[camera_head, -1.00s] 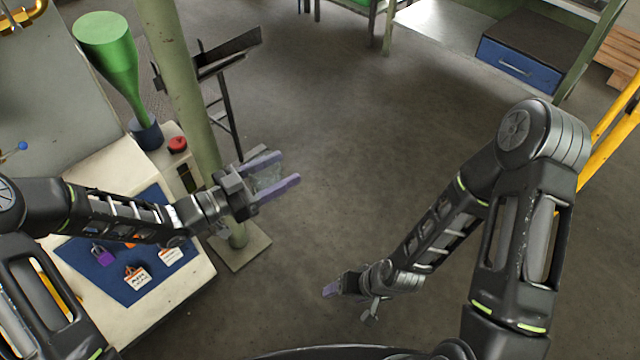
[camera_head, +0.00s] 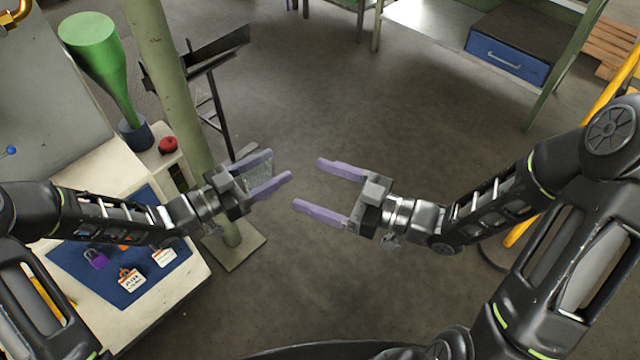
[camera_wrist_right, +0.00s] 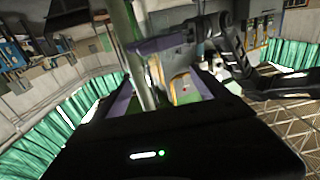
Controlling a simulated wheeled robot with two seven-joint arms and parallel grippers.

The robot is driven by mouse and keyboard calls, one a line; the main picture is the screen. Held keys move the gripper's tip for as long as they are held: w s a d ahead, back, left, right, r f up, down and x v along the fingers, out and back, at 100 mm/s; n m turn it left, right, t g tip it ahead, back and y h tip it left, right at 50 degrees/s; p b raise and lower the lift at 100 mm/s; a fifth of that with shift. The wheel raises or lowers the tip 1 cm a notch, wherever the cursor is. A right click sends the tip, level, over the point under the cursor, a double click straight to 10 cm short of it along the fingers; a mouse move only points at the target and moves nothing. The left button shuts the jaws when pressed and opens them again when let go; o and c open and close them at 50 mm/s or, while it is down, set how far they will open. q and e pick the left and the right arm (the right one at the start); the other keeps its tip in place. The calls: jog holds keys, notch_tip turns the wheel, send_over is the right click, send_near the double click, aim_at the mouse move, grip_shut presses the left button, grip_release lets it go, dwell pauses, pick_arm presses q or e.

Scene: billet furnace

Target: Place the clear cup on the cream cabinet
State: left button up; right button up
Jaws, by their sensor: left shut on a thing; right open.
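The clear cup (camera_head: 259,177) is see-through and sits between the purple fingers of my left gripper (camera_head: 280,165), which is shut on it. It is held out over the floor, to the right of the green post. My right gripper (camera_head: 306,184) is open and empty, its fingers pointing left at the cup with a gap between. A cream-topped cabinet (camera_head: 190,282) stands at the lower left, partly hidden under my left arm. In the right wrist view my left arm crosses ahead of the right gripper; the cup is not clear there.
A blue mat (camera_head: 105,288) with padlocks and tags lies on the cream top. A green funnel-shaped thing (camera_head: 97,45) and a red button (camera_head: 168,145) are behind it. The green post (camera_head: 170,70) stands near my left gripper. The middle floor is clear.

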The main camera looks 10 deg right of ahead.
aim_at(271, 169)
jog(key=shift+a, duration=0.1)
jog(key=x, duration=1.2)
jog(key=shift+c, duration=0.3)
jog(key=c, duration=1.3)
pick_arm(q)
jog(key=o, duration=1.4)
pick_arm(e)
jog(key=shift+c, duration=0.5)
pick_arm(q)
jog(key=shift+a, duration=0.1)
jog(key=v, duration=1.1)
jog(key=shift+s+a, duration=0.2)
jog(key=shift+a, duration=0.15)
